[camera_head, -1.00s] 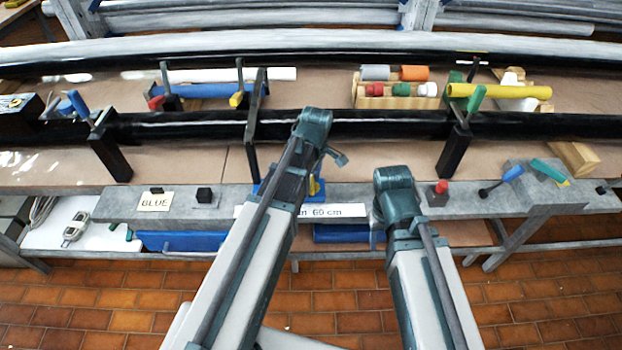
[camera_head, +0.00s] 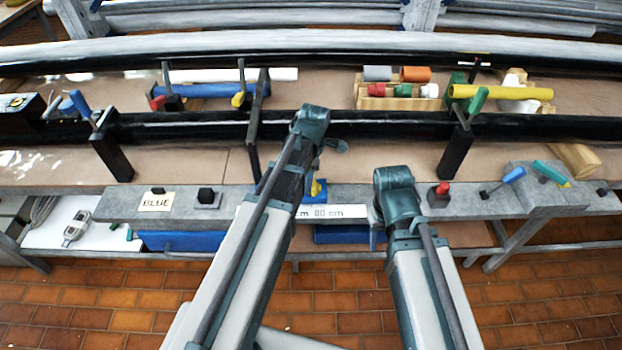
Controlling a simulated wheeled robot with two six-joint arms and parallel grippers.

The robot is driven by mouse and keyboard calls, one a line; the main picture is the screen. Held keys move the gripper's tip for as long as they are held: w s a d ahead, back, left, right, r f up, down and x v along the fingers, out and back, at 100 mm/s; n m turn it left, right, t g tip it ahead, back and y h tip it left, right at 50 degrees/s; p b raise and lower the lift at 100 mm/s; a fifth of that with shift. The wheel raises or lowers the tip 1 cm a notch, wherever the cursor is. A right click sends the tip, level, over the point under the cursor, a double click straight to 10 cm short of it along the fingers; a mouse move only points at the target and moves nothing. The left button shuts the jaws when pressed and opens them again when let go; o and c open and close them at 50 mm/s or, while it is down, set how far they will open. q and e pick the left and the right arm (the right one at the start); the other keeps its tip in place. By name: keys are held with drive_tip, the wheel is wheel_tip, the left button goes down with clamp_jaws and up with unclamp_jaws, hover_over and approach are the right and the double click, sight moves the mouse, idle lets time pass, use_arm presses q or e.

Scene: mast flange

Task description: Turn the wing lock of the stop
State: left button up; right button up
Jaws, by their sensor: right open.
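A small blue and yellow fitting (camera_head: 317,190) sits on the grey bench's front ledge, just right of my left arm and partly hidden by it. It may be the stop; I cannot make out its wing lock. My left wrist is beside this fitting, and its fingers are hidden behind my own arm links, so I cannot tell their opening. My right gripper (camera_head: 376,236) is open at the ledge's front edge, mostly covered by its own arm, right of the fitting. I see nothing held in it.
A white scale strip (camera_head: 335,211) runs along the ledge (camera_head: 330,187). A red-topped block (camera_head: 439,194) and blue-handled and teal-handled levers stand right. A black pipe (camera_head: 380,124) in dark clamps crosses behind. A GLUE label (camera_head: 156,201) and black knob (camera_head: 206,196) are left.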

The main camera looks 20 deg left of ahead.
use_arm(q)
drive_tip(key=shift+w+d, duration=0.2)
drive_tip(key=shift+d, duration=0.6)
drive_tip(key=shift+w+r+p, duration=0.1)
drive_tip(key=shift+r+p, duration=0.2)
drive_tip(key=shift+p, duration=0.15)
drive_tip(key=r+p, duration=0.2)
drive_tip(key=d+r+p, duration=0.1)
drive_tip(key=r+p, duration=0.1)
drive_tip(key=shift+r, duration=0.25)
drive_tip(key=shift+a+f, duration=0.15)
drive_tip(key=shift+a, duration=0.15)
drive_tip(key=shift+s+a, duration=0.1)
drive_tip(key=shift+s, duration=0.1)
